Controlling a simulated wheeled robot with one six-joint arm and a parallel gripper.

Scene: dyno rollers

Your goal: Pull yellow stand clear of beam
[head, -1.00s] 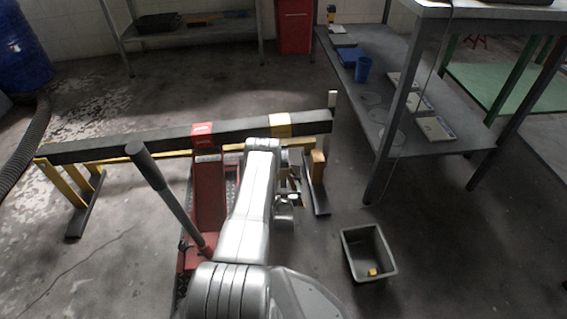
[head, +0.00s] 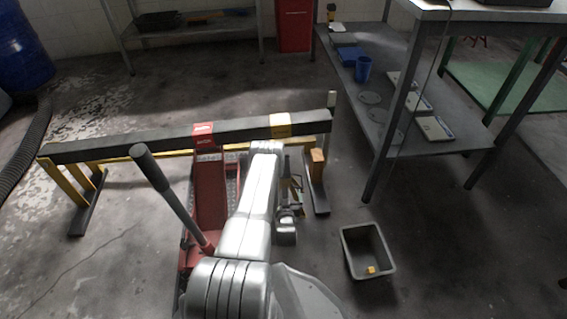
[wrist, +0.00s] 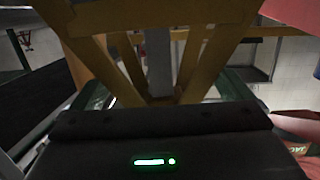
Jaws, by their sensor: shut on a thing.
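Clearance between stand and beam cannot be seen.
A red floor jack (head: 211,200) with a long handle stands under the beam, left of my arm. A grey bin (head: 388,262) and a metal bench (head: 420,148) are on the right.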

